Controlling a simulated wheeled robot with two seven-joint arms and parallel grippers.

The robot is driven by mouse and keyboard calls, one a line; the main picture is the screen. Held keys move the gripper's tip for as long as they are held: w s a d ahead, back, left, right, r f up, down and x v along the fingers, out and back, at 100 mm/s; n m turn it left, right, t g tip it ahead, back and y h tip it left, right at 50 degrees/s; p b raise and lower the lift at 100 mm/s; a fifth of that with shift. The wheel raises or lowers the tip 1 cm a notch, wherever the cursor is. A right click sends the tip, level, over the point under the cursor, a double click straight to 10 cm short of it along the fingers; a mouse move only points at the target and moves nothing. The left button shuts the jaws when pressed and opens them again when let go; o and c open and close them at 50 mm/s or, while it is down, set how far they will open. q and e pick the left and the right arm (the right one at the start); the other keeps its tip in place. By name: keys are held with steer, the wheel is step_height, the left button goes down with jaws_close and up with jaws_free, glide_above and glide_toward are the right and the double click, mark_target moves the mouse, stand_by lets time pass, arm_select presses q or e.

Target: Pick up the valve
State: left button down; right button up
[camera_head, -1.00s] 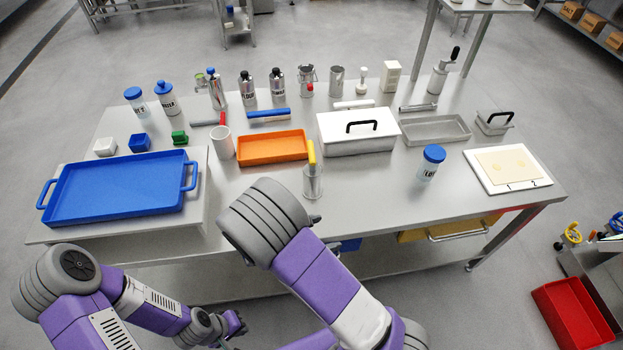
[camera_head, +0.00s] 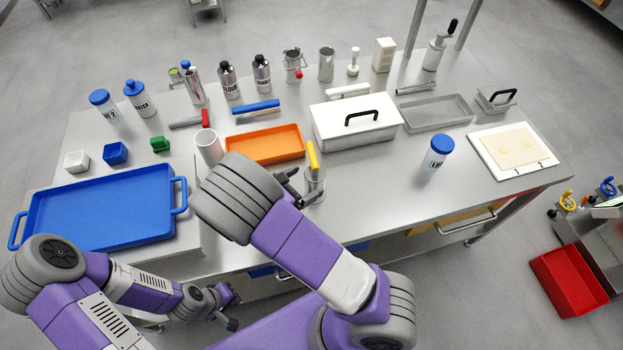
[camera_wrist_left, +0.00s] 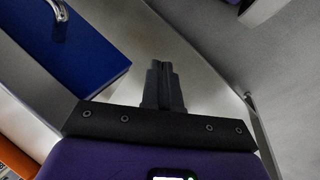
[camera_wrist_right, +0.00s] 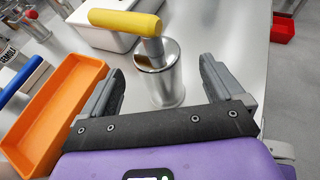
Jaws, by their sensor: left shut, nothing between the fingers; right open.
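I cannot tell for sure which thing is the valve. A metal cylinder with a yellow handle (camera_head: 313,158) stands upright near the table's front edge. In the right wrist view this yellow-handled cylinder (camera_wrist_right: 164,88) is just ahead of the fingers, its handle jutting left. My right gripper (camera_head: 297,188) is open; its fingers (camera_wrist_right: 160,66) point at the cylinder from either side, and contact is not visible. Yellow and blue handwheels (camera_head: 607,187) sit on equipment at far right. My left gripper (camera_head: 229,306) is shut and empty at the table's front; its closed fingers show in the left wrist view (camera_wrist_left: 161,66).
An orange tray (camera_head: 264,143), a white lidded box (camera_head: 352,132) and a white cup (camera_head: 207,147) surround the cylinder. A blue tray (camera_head: 105,215) lies left. A blue-lidded jar (camera_head: 437,152) stands right. Bottles line the back. A red bin (camera_head: 568,280) is at lower right.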

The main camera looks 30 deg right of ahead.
mark_target(315, 176)
steer(key=b+x, duration=0.1)
steer(key=x, duration=0.3)
steer(key=shift+w+d+f, duration=0.2)
steer(key=shift+w+d, duration=0.05)
steer(key=shift+d, duration=0.4)
steer(key=shift+w, duration=0.1)
steer(key=shift+c, duration=0.2)
steer(key=c, duration=1.4)
